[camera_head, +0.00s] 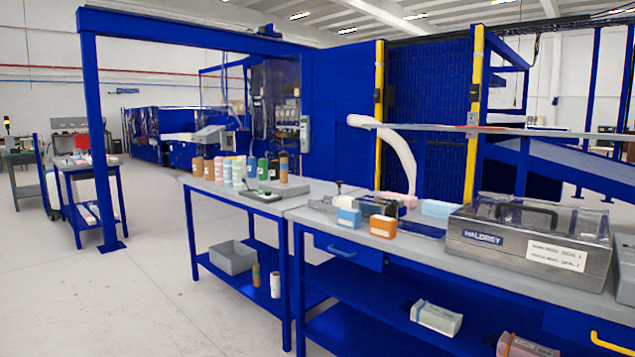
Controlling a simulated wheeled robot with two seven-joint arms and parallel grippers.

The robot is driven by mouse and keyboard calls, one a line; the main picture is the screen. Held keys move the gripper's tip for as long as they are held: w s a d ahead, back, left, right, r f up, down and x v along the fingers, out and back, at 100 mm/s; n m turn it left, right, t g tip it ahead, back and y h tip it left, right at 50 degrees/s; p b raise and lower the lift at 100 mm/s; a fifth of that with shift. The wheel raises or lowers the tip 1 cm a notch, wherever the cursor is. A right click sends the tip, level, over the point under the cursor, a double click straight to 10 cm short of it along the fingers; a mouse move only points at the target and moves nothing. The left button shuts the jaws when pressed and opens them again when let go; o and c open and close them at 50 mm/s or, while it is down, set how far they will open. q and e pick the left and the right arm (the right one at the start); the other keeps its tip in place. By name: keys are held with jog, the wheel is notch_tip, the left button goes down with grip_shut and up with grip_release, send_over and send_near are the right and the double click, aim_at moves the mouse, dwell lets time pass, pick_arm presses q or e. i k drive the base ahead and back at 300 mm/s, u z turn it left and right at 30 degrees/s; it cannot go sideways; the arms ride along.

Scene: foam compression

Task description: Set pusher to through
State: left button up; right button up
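I cannot make out for certain which thing is the pusher. A small dark device with an upright knob (339,188) stands on the workbench (310,200), too small to tell its setting. Neither of my grippers is in view.
A grey case marked HALDREY (487,238) fills the bench's right end. Several coloured cylinders (210,169) and a dark tray (262,196) stand on the left bench. A grey bin (233,258) is on its lower shelf. The floor at left front (130,300) is clear.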

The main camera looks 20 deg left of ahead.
aim_at(339, 184)
jog(key=u, duration=0.75)
jog(key=i, duration=0.75)
jog(key=u, duration=0.5)
